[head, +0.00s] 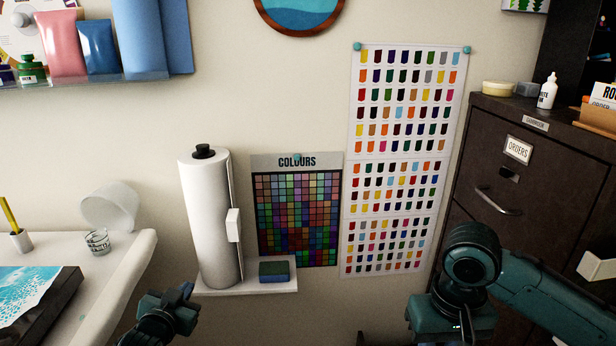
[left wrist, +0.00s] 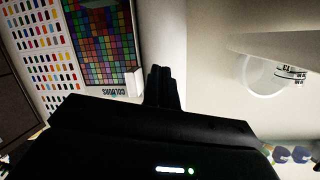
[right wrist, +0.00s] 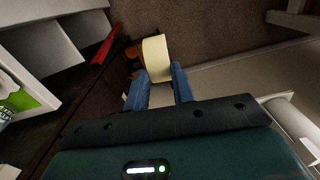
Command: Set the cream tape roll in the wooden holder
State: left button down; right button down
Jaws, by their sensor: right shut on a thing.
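The cream tape roll (right wrist: 155,58) is between the blue fingers of my right gripper (right wrist: 158,84) in the right wrist view. The gripper is shut on it, and the roll sticks out past the fingertips. In the head view my right wrist is at the lower right, in front of the dark cabinet, and its fingers and the roll are hidden. I cannot pick out the wooden holder with certainty.
A small shelf (head: 246,287) bears a paper towel roll (head: 207,220) and a sponge (head: 274,271). A white table (head: 128,262) is at left.

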pick_arm(q)
jog(key=s+d+f+g+h, duration=0.1)
jog(key=s+d+f, duration=0.2)
jog(key=s, duration=0.6)
jog(key=s+d+f+g+h, duration=0.1)
jog(key=s+d+f, duration=0.3)
jog(key=s, duration=0.6)
jog(key=s+d+f+g, duration=0.2)
jog(key=s+d+f, duration=0.2)
jog(key=s, duration=0.6)
jog(key=shift+d+f+n+h, duration=0.2)
jog(key=shift+d+n+h, duration=0.2)
jog(key=shift+d, duration=0.6)
